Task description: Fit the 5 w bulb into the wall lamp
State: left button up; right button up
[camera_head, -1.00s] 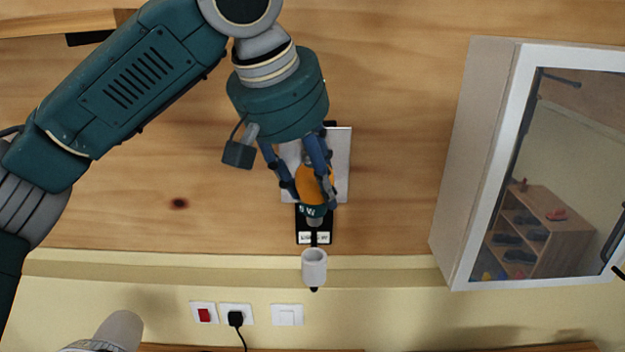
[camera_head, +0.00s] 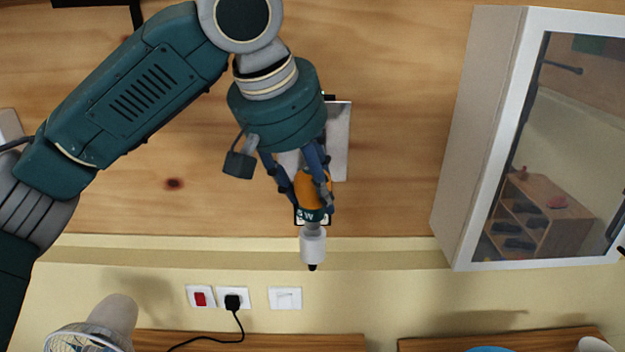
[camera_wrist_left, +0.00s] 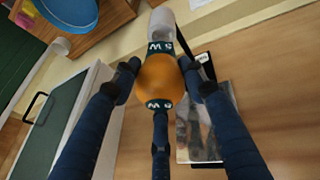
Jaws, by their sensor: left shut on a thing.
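The bulb (camera_head: 314,190) is orange with a dark teal band marked "5 W". My left gripper (camera_head: 308,196) is shut around it, and the bulb's base points down. The wall lamp has a white cylindrical socket (camera_head: 313,246) with a black tip. The bulb's grey base is at the socket's top opening; I cannot tell whether it is inside or just in front. In the left wrist view the fingers surround the bulb (camera_wrist_left: 160,82), and the socket (camera_wrist_left: 162,22) lies directly beyond it. The lamp's black mount is mostly hidden behind the bulb. My right gripper is not in view.
A white cabinet with a mirror-like front (camera_head: 560,150) stands out from the wall at right. A shiny metal plate (camera_head: 340,140) is behind my gripper. Below are a red switch (camera_head: 200,298), a plugged socket (camera_head: 233,300) and a white switch (camera_head: 285,298). A fan (camera_head: 90,335) is at lower left.

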aim_at(312, 203)
pick_arm(q)
jog(key=shift+p, duration=0.95)
dwell(1.5)
jog(key=shift+f+b, duration=0.75)
jog(key=shift+f, duration=0.9)
jog(key=shift+c, duration=0.2)
jog(key=o, duration=1.3)
jog(key=shift+c, duration=0.2)
jog(key=shift+s, duration=0.1)
jog(key=shift+r, duration=0.2)
jog(key=v, duration=1.1)
jog(key=shift+s+r, duration=0.2)
jog(key=shift+r, duration=0.1)
jog(key=shift+a, duration=0.1)
